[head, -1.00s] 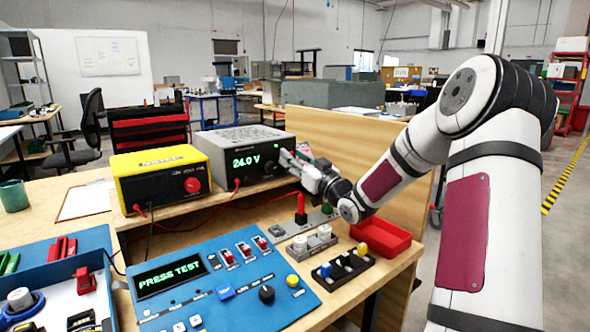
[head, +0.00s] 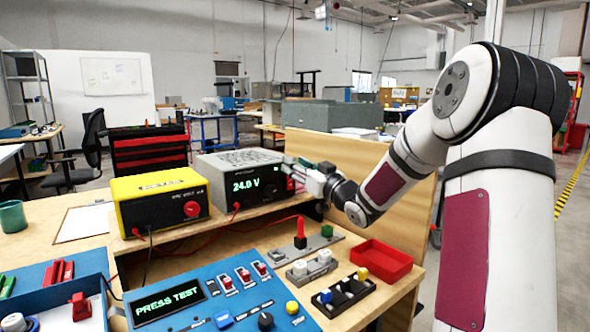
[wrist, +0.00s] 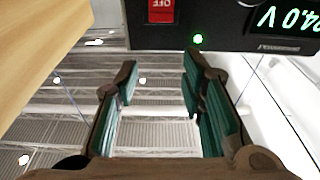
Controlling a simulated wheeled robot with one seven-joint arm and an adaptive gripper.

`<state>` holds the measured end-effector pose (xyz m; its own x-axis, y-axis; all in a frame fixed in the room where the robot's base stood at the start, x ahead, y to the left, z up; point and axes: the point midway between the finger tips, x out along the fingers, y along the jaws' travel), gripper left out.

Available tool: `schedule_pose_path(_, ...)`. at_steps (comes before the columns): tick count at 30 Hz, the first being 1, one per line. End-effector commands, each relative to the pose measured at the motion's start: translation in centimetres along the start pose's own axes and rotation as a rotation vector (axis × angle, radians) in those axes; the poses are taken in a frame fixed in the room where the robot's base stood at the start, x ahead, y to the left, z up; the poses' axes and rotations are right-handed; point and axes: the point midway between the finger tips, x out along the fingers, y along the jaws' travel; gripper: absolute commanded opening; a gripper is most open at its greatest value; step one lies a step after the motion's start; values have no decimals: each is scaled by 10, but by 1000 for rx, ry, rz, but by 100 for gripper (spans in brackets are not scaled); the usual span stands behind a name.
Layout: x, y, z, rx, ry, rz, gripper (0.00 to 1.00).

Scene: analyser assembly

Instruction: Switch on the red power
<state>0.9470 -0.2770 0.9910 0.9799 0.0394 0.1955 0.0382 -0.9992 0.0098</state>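The grey power supply (head: 225,170) has a lit green 24.0 V display, which also shows upside down in the wrist view (wrist: 290,18). Its red rocker switch (wrist: 161,11) is at the top of the wrist view and reads OFF upside down. A green light (wrist: 198,38) glows beside it. A bit of red (head: 291,184) on the supply's right front shows below my gripper in the head view. My gripper (head: 293,166) is near the supply's upper right front. In the wrist view its two green-padded fingers (wrist: 160,75) are apart with nothing between them.
A yellow box (head: 155,200) with a red knob stands left of the supply. A blue panel (head: 235,290) reading PRESS TEST, a red tray (head: 385,262) and small part holders (head: 342,290) are in front. A wooden partition (head: 345,170) rises behind my arm.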

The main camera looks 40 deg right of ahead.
Motion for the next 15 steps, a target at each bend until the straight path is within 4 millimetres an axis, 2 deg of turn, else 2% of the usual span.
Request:
schedule_pose_path(5, -50, -2, 15, -17, -101, -12, 37)
schedule_pose_path(9, -92, -1, 17, -11, -158, -9, 37)
schedule_pose_path(12, -114, -2, 16, -1, -181, -4, 37)
schedule_pose_path(15, -127, -2, 14, 6, -193, 1, 37)
